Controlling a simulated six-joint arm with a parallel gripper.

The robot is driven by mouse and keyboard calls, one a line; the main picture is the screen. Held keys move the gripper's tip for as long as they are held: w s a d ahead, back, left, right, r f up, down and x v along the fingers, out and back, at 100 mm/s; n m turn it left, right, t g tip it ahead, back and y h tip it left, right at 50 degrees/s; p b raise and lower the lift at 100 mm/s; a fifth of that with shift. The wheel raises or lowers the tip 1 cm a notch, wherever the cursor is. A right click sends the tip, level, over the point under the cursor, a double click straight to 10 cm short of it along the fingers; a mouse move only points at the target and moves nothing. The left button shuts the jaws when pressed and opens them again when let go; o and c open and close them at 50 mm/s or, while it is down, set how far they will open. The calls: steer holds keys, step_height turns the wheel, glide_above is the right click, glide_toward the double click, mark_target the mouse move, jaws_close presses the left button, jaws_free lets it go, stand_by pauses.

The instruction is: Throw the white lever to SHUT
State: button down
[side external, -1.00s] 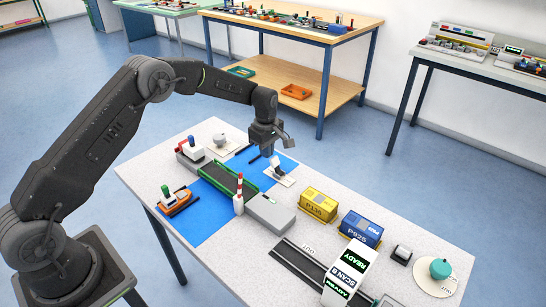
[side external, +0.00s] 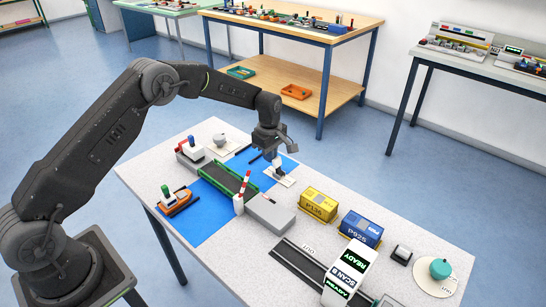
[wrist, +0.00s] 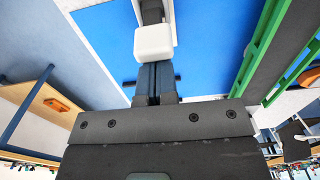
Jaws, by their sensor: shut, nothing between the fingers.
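The white lever (side external: 277,162) stands on a small pale base plate (side external: 281,180) at the far edge of the blue area. In the wrist view its white block-shaped knob (wrist: 154,42) sits right at the tips of my gripper (wrist: 155,68), on a dark stem. My gripper (side external: 272,153) is shut and empty, pointing down just at the lever; the knob is against or very close to the fingertips. Any SHUT marking is too small to read.
A green-edged channel (side external: 228,181) and a grey block (side external: 268,211) lie left of and before the lever. Yellow (side external: 318,204) and blue (side external: 360,228) containers stand to the right. An orange boat (side external: 176,196) sits on the blue area.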

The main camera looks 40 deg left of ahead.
steer(key=shift+d+f, duration=0.1)
steer(key=shift+d, duration=0.7)
steer(key=shift+a, duration=0.1)
steer(key=shift+s+a, duration=0.1)
steer(key=shift+a, duration=0.45)
step_height(320, 180, up, 7)
stand_by(0.5)
